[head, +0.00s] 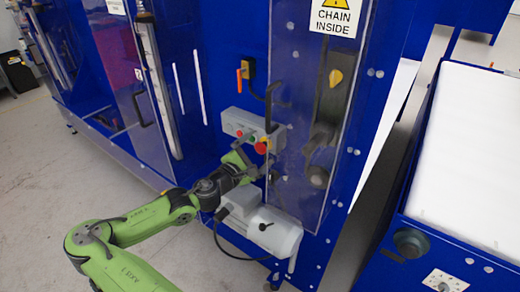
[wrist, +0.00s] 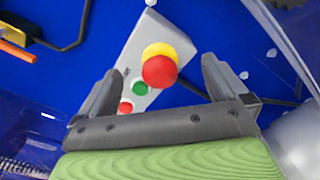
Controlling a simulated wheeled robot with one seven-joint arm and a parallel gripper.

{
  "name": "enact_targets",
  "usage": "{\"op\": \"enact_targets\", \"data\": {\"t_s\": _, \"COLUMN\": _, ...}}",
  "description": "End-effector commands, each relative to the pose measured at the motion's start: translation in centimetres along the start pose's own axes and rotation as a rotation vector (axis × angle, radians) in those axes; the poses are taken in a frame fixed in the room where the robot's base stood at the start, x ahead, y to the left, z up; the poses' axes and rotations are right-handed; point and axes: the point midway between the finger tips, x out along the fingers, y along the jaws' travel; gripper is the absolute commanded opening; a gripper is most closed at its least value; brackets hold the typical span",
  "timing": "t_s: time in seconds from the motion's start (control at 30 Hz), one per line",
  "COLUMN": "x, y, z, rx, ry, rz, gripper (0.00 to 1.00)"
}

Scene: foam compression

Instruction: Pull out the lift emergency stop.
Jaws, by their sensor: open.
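The lift emergency stop (wrist: 160,70) is a red mushroom button on a yellow collar, on a light grey control box (wrist: 147,50). In the wrist view it sits between and beyond the tips of my open gripper (wrist: 158,82); I cannot tell whether either finger touches it. Green (wrist: 139,86) and red (wrist: 126,107) buttons sit lower on the same box. In the head view the emergency stop (head: 262,146) is at the right end of the box (head: 245,124), and my gripper (head: 258,158) is just below it. The fingers are partly hard to make out there.
A clear panel with a black handle (head: 272,105) stands close to the right of the box. An orange-handled switch (head: 240,78) is above it. A grey motor (head: 275,232) is below my gripper. Blue machine walls surround the area; open floor (head: 60,180) lies left.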

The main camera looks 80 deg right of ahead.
Motion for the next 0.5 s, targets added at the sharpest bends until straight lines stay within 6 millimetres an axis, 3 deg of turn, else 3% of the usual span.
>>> {"op": "enact_targets", "data": {"t_s": 0.37, "x": 0.0, "y": 0.0, "z": 0.0, "rx": 0.000, "ry": 0.000, "rz": 0.000, "gripper": 1.00}}
{"op": "enact_targets", "data": {"t_s": 0.5, "x": -1.1, "y": 0.1, "z": 0.0, "rx": 0.000, "ry": 0.000, "rz": 0.001, "gripper": 1.00}}
